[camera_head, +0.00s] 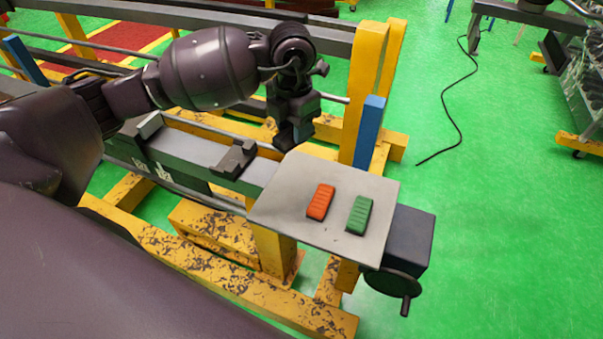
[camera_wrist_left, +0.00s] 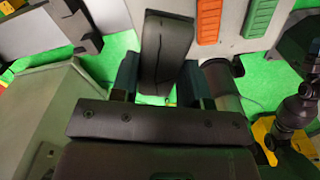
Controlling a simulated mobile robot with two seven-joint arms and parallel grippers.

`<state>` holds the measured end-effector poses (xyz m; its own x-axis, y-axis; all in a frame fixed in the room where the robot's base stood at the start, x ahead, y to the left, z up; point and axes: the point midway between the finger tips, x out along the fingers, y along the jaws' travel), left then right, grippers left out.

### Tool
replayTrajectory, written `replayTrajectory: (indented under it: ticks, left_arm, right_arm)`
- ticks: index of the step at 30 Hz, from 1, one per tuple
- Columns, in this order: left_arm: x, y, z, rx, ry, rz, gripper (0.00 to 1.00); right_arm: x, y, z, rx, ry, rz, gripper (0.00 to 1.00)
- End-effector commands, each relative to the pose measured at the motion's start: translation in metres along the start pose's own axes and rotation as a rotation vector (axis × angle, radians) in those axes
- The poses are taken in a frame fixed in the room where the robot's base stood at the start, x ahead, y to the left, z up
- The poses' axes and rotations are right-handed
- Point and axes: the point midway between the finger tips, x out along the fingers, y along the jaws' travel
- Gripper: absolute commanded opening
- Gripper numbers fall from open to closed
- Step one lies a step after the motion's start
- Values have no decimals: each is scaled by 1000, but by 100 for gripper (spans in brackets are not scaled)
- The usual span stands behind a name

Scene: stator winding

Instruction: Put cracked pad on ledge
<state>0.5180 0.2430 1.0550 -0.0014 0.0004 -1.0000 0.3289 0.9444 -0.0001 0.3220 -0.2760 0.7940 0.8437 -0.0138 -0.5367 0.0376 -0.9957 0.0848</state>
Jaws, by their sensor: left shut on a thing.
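My left gripper (camera_head: 293,128) hangs near the back left corner of a flat grey plate (camera_head: 279,207), which may be the ledge. In the left wrist view my left gripper (camera_wrist_left: 161,82) is shut on a dark pad (camera_wrist_left: 166,45) between its two fingers. My right gripper is not in view.
A red pad (camera_head: 320,202) and a green pad (camera_head: 359,215) lie on the plate. A grey rail with a dark block (camera_head: 234,158) is left of the plate. A yellow post (camera_head: 368,80) and blue post (camera_head: 368,131) stand behind. A dark box with a handwheel (camera_head: 393,283) is at the right.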

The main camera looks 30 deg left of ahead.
Motion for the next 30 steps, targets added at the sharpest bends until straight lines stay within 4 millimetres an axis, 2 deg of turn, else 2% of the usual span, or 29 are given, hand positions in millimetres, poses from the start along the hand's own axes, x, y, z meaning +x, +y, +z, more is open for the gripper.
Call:
replayTrajectory:
  ticks: [1, 6, 12, 20, 27, 30]
  left_arm:
    - [12, 0, 0, -1, 3, -3, 18]
    - [49, 0, 0, 0, 3, -2, 18]
    - [82, 0, 0, 0, 1, -1, 18]
    - [97, 0, 0, 0, -1, -2, 18]
    - [128, 0, 0, -1, 0, -2, 18]
    - [135, 0, 0, 0, 0, -1, 18]
  right_arm:
    - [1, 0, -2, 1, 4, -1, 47]
    - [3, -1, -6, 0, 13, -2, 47]
    - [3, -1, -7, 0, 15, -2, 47]
    - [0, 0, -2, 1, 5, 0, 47]
    - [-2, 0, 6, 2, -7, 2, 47]
    - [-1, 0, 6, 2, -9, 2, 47]
